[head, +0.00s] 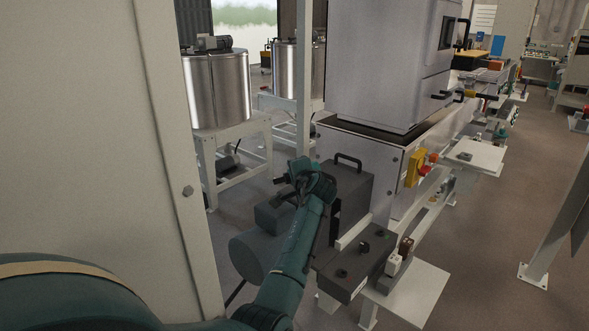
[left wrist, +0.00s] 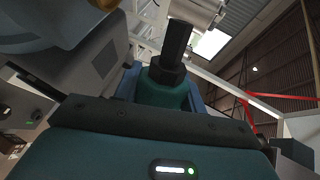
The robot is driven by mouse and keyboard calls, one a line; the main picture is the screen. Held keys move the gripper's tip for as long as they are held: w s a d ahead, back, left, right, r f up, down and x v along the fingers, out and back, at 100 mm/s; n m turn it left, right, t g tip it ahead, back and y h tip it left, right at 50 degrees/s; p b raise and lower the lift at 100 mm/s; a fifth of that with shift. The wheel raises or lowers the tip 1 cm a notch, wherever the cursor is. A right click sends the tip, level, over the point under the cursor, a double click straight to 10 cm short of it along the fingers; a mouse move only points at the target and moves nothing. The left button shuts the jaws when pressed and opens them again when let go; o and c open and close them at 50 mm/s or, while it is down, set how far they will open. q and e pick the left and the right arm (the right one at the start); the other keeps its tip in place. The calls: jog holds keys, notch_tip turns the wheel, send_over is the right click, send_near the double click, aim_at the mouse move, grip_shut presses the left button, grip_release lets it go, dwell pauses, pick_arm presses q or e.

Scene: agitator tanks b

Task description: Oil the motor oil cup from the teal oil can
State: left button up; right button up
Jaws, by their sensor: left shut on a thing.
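My left arm reaches forward in the head view, with its gripper (head: 299,175) above a blue-grey motor (head: 258,255) beside the machine. In the left wrist view the gripper is shut on the teal oil can (left wrist: 163,93), whose black spout (left wrist: 175,45) points up in that picture. The can cannot be made out clearly in the head view. A small part of a brass-coloured piece (left wrist: 103,4) shows at the top edge of the wrist view; I cannot tell whether it is the motor oil cup. My right gripper is not in view.
A dark box with a handle (head: 349,192) stands close right of my left gripper. A dark control box (head: 355,262) is in front of it. A pale panel and post (head: 172,150) stand at left. Steel tanks (head: 217,88) stand behind.

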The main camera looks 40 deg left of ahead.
pick_arm(q)
jog(key=shift+f+m+g, duration=0.15)
jog(key=shift+m+g, duration=0.15)
jog(key=shift+m, duration=0.1)
notch_tip(320, 180, up, 2)
jog(key=shift+r+p, duration=0.2)
jog(key=shift+p, duration=0.75)
jog(key=shift+r, duration=3.25)
